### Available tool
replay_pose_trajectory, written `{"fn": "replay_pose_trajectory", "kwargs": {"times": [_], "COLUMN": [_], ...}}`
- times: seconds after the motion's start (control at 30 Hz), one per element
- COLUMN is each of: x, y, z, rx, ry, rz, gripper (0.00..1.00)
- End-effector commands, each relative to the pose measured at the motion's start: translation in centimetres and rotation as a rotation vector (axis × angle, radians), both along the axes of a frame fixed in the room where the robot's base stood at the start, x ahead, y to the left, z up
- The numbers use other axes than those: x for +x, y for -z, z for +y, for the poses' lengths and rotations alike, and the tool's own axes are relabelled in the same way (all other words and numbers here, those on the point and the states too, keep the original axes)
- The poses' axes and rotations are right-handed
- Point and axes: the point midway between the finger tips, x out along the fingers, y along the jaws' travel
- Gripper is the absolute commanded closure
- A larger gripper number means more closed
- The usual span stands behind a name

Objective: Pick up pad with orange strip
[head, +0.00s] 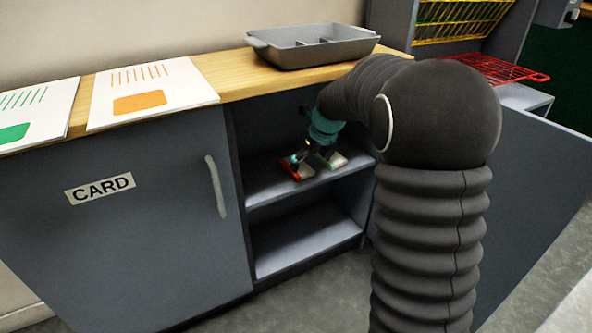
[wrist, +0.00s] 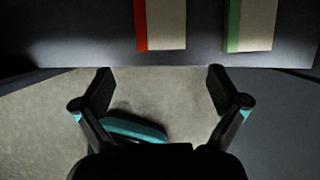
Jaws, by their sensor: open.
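A pale beige pad with a red-orange strip on its left edge (wrist: 165,25) lies on the shelf, at the top of the wrist view. In the head view it shows on the upper shelf of the open cabinet (head: 298,171). A second pad with a green strip (wrist: 254,25) lies to its right, apart from it. My gripper (wrist: 160,82) is open and empty. Its fingertips are short of both pads in the wrist view, with the red-orange pad roughly between their lines. In the head view my gripper partly hides the pads.
The upper shelf (head: 270,191) has a compartment below it. A closed door marked CARD (head: 150,230) is at left; an open door (head: 535,170) stands at right. A grey tray (head: 310,54) and sheets with orange (head: 150,93) and green (head: 35,110) prints lie on the wooden top.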

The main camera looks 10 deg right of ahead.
Motion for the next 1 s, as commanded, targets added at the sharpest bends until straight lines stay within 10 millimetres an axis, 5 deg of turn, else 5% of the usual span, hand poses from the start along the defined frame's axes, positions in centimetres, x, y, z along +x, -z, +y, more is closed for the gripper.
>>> {"fn": "replay_pose_trajectory", "kwargs": {"times": [0.6,0.83,1.0], "x": [2.5,2.6,2.6], "y": [5.1,5.2,5.2], "z": [0.7,0.7,0.7], "rx": [-0.001,0.000,0.000], "ry": [-0.001,-0.001,-0.001], "rz": [0.001,0.000,0.000], "gripper": [0.03,0.03,0.43]}}
